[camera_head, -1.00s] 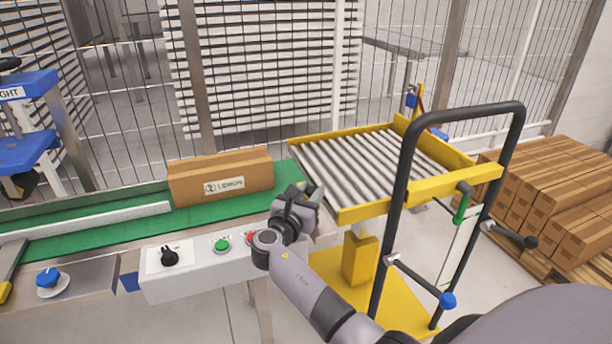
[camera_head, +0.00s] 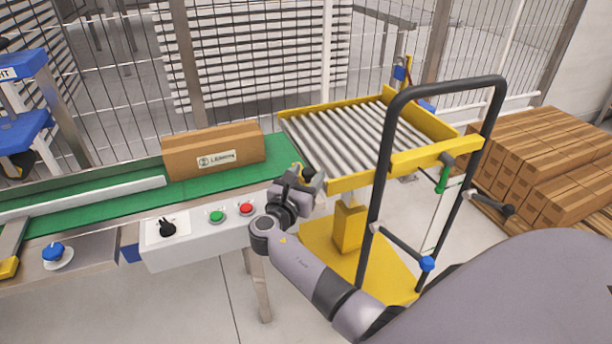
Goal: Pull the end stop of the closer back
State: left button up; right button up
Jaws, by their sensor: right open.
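The closer's green belt (camera_head: 100,201) runs in from the left and ends beside the roller cart. A closed brown carton (camera_head: 187,157) with a white label lies on it near that end. My right gripper (camera_head: 306,176) is open at the belt's right end, by the near left corner of the roller cart. A small yellow piece (camera_head: 297,169) shows at the fingers; I cannot tell whether it is the end stop. The gripper hides part of the belt end, and I cannot tell whether it touches anything. My left gripper is not in view.
The yellow roller cart (camera_head: 338,185) with a black handle frame (camera_head: 371,205) stands close right of my gripper. A white control panel (camera_head: 190,249) with a black knob, green button and red button (camera_head: 246,208) is on the near side. Stacked cartons (camera_head: 560,160) are at right.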

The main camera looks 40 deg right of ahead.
jog(key=v, duration=0.7)
jog(key=shift+p, duration=0.35)
jog(key=shift+s+f, duration=0.1)
jog(key=s+d+f+m+g+y, duration=0.2)
jog(key=s+f+m+g+y, duration=0.3)
jog(key=s+f+m, duration=0.65)
jog(key=s+a+r+m+y, duration=0.2)
jog(key=s+a+m+y, duration=0.3)
jog(key=s, duration=0.4)
jog(key=s+a+r+m+y, duration=0.2)
jog(key=s+a+m+y, duration=0.3)
jog(key=s, duration=0.4)
jog(key=w+a+f+t+y, duration=0.3)
jog(key=w+f+t, duration=0.3)
jog(key=w+f, duration=0.1)
notch_tip(320, 180, up, 10)
jog(key=p, duration=1.2)
jog(key=shift+s+d, duration=0.3)
jog(key=shift+d, duration=0.1)
